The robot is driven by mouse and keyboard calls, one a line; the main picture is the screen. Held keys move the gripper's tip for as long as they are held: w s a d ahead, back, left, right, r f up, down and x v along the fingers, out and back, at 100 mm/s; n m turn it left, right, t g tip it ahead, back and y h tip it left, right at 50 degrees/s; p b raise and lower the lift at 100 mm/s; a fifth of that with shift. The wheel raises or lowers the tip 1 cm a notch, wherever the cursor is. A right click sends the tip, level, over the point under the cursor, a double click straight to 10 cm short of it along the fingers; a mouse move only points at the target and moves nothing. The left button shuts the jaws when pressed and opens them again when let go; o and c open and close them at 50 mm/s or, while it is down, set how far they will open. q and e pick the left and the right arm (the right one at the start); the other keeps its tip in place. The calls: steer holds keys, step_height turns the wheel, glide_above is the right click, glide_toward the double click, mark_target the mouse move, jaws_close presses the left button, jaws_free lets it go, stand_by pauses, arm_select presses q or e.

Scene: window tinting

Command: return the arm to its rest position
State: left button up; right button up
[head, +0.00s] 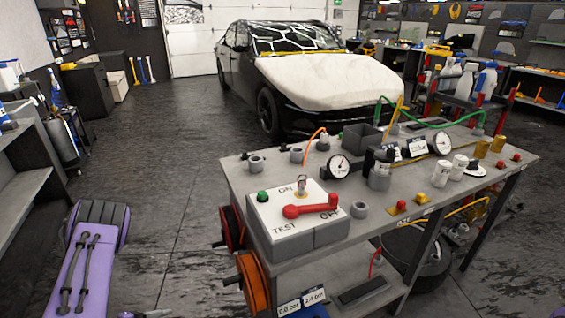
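Neither of my grippers shows in the head view, so whether they are open or shut is hidden. A purple link of my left arm, with dark cables along it and a dark rounded joint at its top, fills the lower left corner. It stands over the floor, apart from the workbench (400,222). No part of my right arm can be made out clearly. On the near left of the bench is a white and grey box (279,218) marked TEST and OFF. Its red lever (310,207) lies pointing right, and a green button (263,196) sits on its left.
Gauges, bottles, fittings and a green hose crowd the bench top. Orange and red reels (252,283) stick out from its left side. A black car (270,75) with a white-covered hood stands behind. Grey shelving (22,195) is at left; the dark floor (170,200) between is clear.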

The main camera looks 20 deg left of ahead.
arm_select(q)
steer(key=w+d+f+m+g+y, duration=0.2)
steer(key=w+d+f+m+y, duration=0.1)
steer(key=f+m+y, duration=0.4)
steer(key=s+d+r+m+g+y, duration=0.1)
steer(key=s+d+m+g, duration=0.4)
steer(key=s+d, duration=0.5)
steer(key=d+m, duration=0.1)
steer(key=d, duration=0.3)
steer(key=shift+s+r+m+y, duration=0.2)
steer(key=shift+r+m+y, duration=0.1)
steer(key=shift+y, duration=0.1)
